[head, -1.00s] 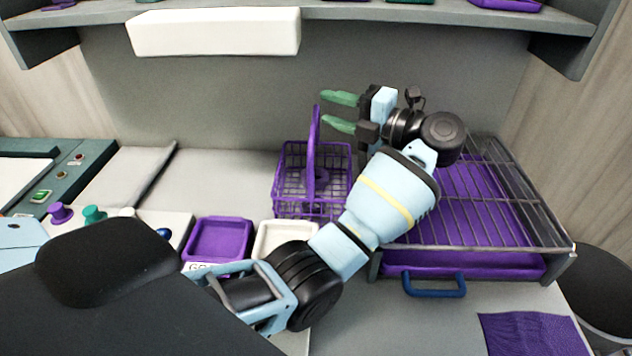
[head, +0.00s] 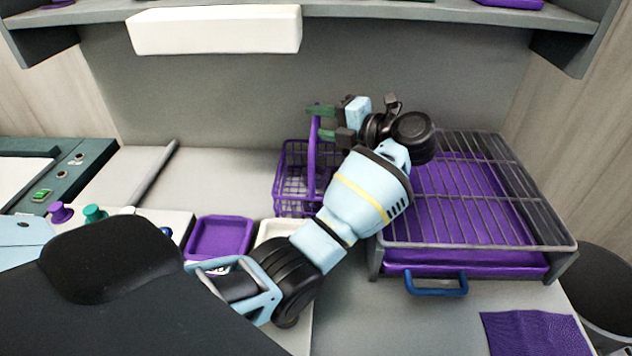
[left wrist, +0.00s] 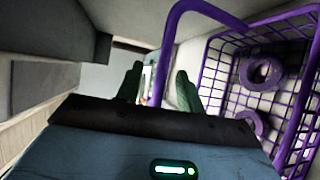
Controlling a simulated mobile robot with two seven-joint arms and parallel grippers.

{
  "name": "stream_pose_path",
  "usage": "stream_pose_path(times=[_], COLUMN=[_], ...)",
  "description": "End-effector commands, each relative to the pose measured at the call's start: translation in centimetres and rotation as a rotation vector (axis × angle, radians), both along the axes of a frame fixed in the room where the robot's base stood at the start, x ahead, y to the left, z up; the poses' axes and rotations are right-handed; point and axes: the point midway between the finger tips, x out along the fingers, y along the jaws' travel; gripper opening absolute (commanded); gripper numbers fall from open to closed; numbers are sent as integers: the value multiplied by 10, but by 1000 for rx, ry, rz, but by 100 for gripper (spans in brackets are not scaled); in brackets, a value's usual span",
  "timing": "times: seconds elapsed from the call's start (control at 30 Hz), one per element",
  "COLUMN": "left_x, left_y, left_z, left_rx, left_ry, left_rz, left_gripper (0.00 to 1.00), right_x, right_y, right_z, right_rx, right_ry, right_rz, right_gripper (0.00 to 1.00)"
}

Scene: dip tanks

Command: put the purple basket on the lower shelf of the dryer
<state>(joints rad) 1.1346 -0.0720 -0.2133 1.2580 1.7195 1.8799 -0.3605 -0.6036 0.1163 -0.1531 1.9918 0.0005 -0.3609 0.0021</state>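The purple wire basket (head: 292,178) stands upright on the counter, with a tall arched handle (head: 312,160). In the left wrist view, two purple rings (left wrist: 262,72) lie in the basket (left wrist: 220,62). My left gripper (head: 321,122) is open at the upper part of the handle. The wrist view shows the handle passing between the two green fingers (left wrist: 160,88), with gaps beside it. A low grey rack of bars (head: 480,245) stands right of the basket, over a purple tray with a blue handle (head: 436,287); no other dryer shows. My right gripper is out of view.
A purple dish (head: 219,238) and a white dish (head: 272,231), partly hidden by my arm, sit in front of the basket. A purple cloth (head: 535,334) lies front right. A shelf (head: 400,12) and a white box (head: 215,32) hang above. Colored knobs (head: 95,213) stand at left.

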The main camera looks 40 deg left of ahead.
Motion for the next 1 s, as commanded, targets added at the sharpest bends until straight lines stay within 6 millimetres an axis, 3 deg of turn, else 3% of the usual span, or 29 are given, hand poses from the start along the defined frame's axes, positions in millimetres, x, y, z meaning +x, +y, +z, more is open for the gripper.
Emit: stream_pose_path(times=[0.2,0.53,0.8,1.0], left_x=[1,1,1,1], left_y=[28,34,34,33], left_z=[-6,-7,-7,-7], left_rx=[3,0,0,0], left_ry=[0,1,1,1], left_rz=[2,1,1,1], left_gripper=[38,38,2,0], right_x=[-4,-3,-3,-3], right_y=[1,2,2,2], right_z=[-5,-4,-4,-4], right_rx=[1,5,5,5], right_ry=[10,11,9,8], right_rz=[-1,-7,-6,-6], right_gripper=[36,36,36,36])
